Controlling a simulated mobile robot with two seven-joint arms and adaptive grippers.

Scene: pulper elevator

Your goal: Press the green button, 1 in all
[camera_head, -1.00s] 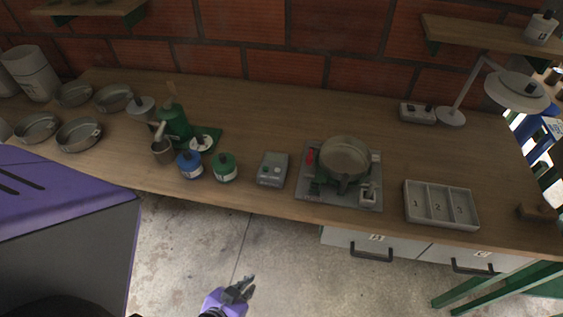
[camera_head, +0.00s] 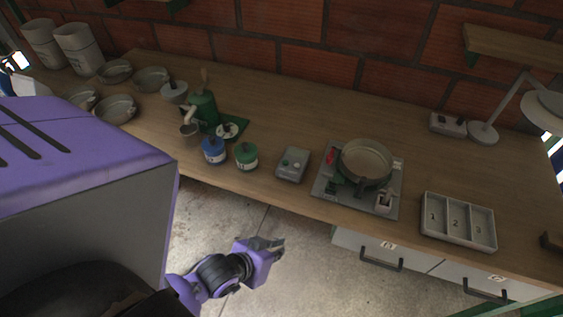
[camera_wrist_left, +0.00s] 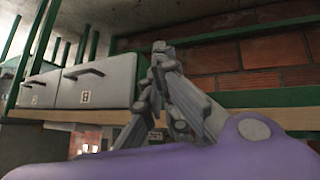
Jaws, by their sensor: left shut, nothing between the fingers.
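A small grey control box (camera_head: 292,164) stands near the front edge of the wooden counter, between a green-lidded jar and the hot plate. Two small round buttons sit on its top; one looks greenish, but they are too small to tell their colours surely. My left gripper (camera_head: 279,246) is shut and empty, in front of the counter over the floor, below the box in the picture and apart from it. In the left wrist view its fingers (camera_wrist_left: 160,50) meet at the tips, with drawers and the counter's green frame behind. My right gripper is not in view.
A hot plate (camera_head: 328,188) carrying a pan (camera_head: 365,161) stands right of the box. A green-lidded jar (camera_head: 246,156), a blue-lidded jar (camera_head: 214,151) and a green hand machine (camera_head: 203,110) stand left. A numbered tray (camera_head: 458,240) lies at right. The counter behind the box is clear.

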